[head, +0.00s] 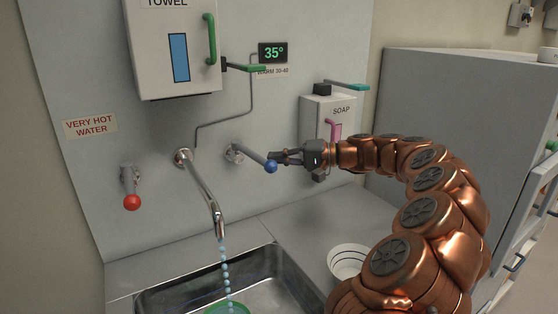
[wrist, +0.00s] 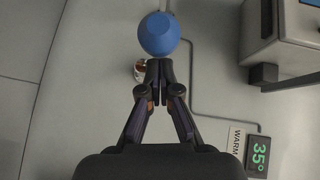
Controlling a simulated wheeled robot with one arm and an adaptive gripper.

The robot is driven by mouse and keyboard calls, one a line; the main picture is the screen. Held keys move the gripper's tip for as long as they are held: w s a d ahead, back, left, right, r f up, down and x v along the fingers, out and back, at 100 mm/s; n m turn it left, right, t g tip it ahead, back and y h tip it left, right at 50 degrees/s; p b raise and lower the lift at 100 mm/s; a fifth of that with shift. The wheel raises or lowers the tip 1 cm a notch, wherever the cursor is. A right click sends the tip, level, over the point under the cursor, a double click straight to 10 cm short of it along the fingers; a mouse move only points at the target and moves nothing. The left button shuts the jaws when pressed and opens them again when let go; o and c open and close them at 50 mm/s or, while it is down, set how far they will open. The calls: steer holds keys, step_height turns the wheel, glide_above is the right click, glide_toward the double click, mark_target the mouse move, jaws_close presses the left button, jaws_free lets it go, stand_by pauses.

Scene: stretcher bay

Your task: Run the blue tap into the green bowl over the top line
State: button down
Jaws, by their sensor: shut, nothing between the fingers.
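The blue tap's lever with its round blue knob (head: 271,166) sticks out from the wall, right of the spout (head: 206,192). Water runs from the spout in a broken blue stream (head: 226,262) down to the green bowl (head: 228,307) in the sink. Only the bowl's far rim shows at the bottom edge, so its level and lines are hidden. My gripper (head: 276,157) is shut and empty, its fingertips right at the blue knob. In the wrist view the knob (wrist: 158,35) lies just beyond the closed fingertips (wrist: 158,64); I cannot tell whether they touch.
A red-knobbed tap (head: 131,201) hangs at left under a "VERY HOT WATER" sign (head: 90,125). A display (head: 273,53) reads 35°. A towel box (head: 172,50) and soap dispenser (head: 326,117) are on the wall. A white bowl (head: 349,261) stands on the counter right of the sink (head: 150,303).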

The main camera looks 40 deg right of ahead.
steer(key=shift+s+a+m+t+h+b, duration=0.25)
steer(key=shift+a+m+t+h+b, duration=0.65)
steer(key=shift+b, duration=0.55)
steer(key=shift+a, duration=0.15)
steer(key=s+d+r+b, duration=0.1)
steer(key=s+d+r, duration=0.1)
steer(key=s+d, duration=0.6)
steer(key=shift+d, duration=1.25)
steer(key=shift+r, duration=0.1)
